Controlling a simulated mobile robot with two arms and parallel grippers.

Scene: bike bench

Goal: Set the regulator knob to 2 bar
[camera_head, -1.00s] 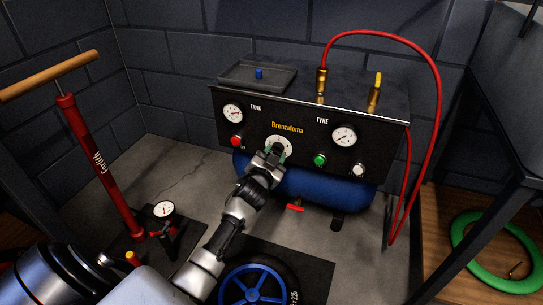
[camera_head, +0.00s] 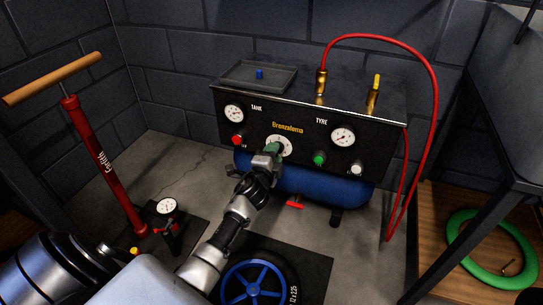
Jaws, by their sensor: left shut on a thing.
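The compressor panel (camera_head: 300,125) is black, with a regulator knob and its pale round dial (camera_head: 286,145) in the middle, below the yellow brand name. My left gripper (camera_head: 271,150) is at the dial and shut on the green regulator knob (camera_head: 275,147). The gripper covers most of the knob and the lower left of the dial, so I cannot read the setting. The tank gauge (camera_head: 234,113) is at the panel's left and the tyre gauge (camera_head: 343,137) at its right; their readings are too small to tell. My right gripper is not in view.
A red button (camera_head: 238,140), green button (camera_head: 320,159) and white button (camera_head: 356,169) sit on the panel. A red hose (camera_head: 436,90) loops at the right. A red floor pump (camera_head: 103,160) stands left. A blue-rimmed wheel (camera_head: 254,285) lies in front.

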